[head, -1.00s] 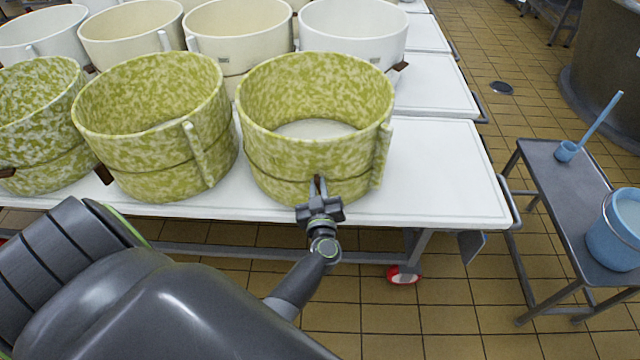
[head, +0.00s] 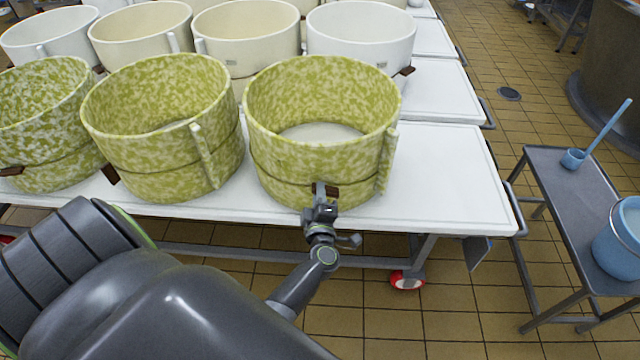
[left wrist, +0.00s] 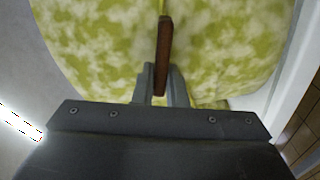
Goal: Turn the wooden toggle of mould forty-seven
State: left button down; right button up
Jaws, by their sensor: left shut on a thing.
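A green-and-cream mottled round mould (head: 280,160) stands at the front of the white table, pale inside. I cannot read a number on it. Its small brown wooden toggle (head: 333,191) is low on the front wall and lies roughly level in the head view. My left gripper (head: 321,187) reaches it from the front and is shut on it. In the left wrist view the toggle (left wrist: 164,50) runs between the two fingers (left wrist: 163,84), its upper part showing beyond them against the mould wall (left wrist: 95,50). My right gripper is not in view.
More mottled moulds (head: 165,105) stand to the left, and cream and white moulds (head: 360,38) stand behind. The white table (head: 450,180) is bare to the right. A grey trolley (head: 570,210) at right holds a blue pail (head: 615,245) and a blue ladle (head: 573,158).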

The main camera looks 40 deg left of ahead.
pick_arm(q)
jog(key=n, duration=0.2)
jog(key=n+b, duration=0.1)
jog(key=n, duration=0.1)
jog(key=shift+f, duration=0.35)
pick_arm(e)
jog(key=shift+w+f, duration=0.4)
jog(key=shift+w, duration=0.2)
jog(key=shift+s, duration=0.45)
